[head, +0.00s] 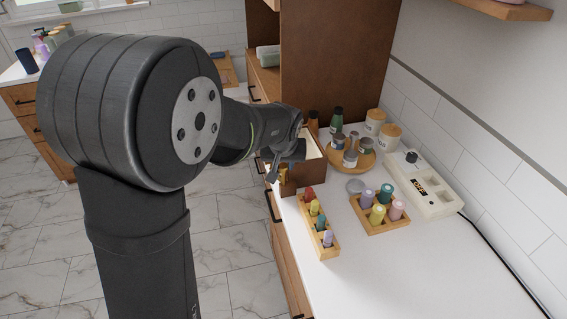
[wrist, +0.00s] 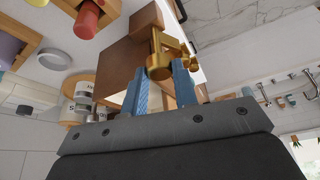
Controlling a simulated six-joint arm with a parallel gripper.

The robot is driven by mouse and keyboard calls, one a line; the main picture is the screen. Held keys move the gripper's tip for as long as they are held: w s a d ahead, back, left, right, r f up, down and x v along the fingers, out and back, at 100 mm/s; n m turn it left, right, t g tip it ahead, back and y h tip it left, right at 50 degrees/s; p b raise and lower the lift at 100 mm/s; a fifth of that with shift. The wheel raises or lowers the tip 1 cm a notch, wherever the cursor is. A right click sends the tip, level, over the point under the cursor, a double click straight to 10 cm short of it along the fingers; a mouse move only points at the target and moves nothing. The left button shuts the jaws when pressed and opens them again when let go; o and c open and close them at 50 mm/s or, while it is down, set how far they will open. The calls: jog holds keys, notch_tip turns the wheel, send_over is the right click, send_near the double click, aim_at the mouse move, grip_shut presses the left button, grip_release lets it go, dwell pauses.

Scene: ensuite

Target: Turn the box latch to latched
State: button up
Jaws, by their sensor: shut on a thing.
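The brown wooden box (head: 306,178) stands at the left edge of the white counter, beside the tall brown cabinet. Its brass latch (head: 284,177) is on the near left corner of the box. In the wrist view the latch (wrist: 161,48) is a gold piece with a rounded knob, against the brown box wall (wrist: 116,60). My gripper (head: 279,168) reaches down at the box from the left. In the wrist view the blue fingers of my gripper (wrist: 160,84) stand either side of the knob and are shut on the latch. The exact finger contact is partly hidden.
A wooden rack with several small bottles (head: 331,250) stands just in front of the box. Another bottle rack (head: 363,220), a round tray of jars (head: 368,165) and a white device (head: 437,203) lie to the right. The front right of the counter (head: 430,275) is clear.

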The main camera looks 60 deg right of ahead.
jog(key=shift+m, duration=0.3)
jog(key=shift+w+m+g, duration=0.1)
jog(key=shift+m+g, duration=0.45)
jog(key=shift+m, duration=0.7)
jog(key=shift+w+m+g, duration=0.1)
jog(key=shift+m+g, duration=0.45)
jog(key=shift+m, duration=0.7)
jog(key=o, duration=1)
jog(key=shift+r, duration=0.1)
jog(key=v, duration=1.7)
jog(key=shift+a, duration=0.45)
